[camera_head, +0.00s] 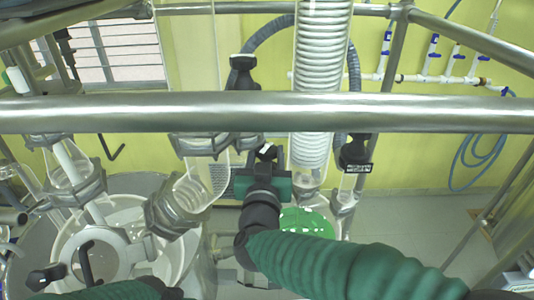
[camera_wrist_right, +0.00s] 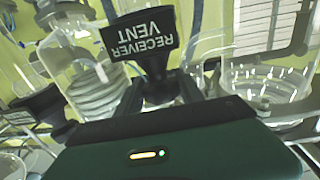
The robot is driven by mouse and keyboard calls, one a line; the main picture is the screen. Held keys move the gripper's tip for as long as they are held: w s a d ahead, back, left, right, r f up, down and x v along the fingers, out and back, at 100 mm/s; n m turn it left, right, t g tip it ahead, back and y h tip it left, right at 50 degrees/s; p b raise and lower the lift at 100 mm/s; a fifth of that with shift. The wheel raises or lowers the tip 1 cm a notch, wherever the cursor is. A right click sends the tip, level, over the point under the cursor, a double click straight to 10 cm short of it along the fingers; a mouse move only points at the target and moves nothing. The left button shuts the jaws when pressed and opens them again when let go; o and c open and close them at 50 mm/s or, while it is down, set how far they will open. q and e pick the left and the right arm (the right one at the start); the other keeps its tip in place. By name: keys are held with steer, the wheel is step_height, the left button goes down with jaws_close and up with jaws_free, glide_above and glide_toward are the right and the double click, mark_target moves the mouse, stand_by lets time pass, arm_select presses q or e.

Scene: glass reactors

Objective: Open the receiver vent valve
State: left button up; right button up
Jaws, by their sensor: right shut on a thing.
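The receiver vent valve has a black handle with white lettering, "RECEIVER VENT", which reads upside down in the right wrist view (camera_wrist_right: 140,36). My right gripper (camera_wrist_right: 160,92) is shut on the narrow lower part of this handle, with a dark finger on each side. In the head view my right gripper (camera_head: 267,163) is below the metal rail, at the small black handle, and its fingertips are hard to make out. Of my left arm only a green sleeve and a dark part show at the bottom edge; its gripper is out of view.
A thick metal rail (camera_head: 300,112) crosses the head view in front of the glassware. A coiled glass condenser (camera_head: 322,60) stands behind it. Another black labelled handle (camera_head: 356,153) is to the right. A white round vessel (camera_head: 125,245) with clamped glass necks is at lower left.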

steer(key=m+h, duration=0.1)
steer(key=h, duration=0.1)
steer(key=m+g+h+p, duration=0.1)
steer(key=m+h, duration=0.1)
steer(key=h, duration=0.1)
steer(key=shift+a+r+m+h, duration=0.1)
steer(key=shift+a+m+h, duration=0.05)
steer(key=shift+m+h, duration=0.15)
steer(key=shift+m+g+h+p, duration=1.25)
steer(key=shift+m+g+h, duration=0.55)
steer(key=shift+h, duration=0.7)
steer(key=shift+m, duration=0.3)
steer(key=o, duration=1)
steer(key=shift+c, duration=0.2)
steer(key=shift+o, duration=0.7)
steer(key=shift+w, duration=0.35)
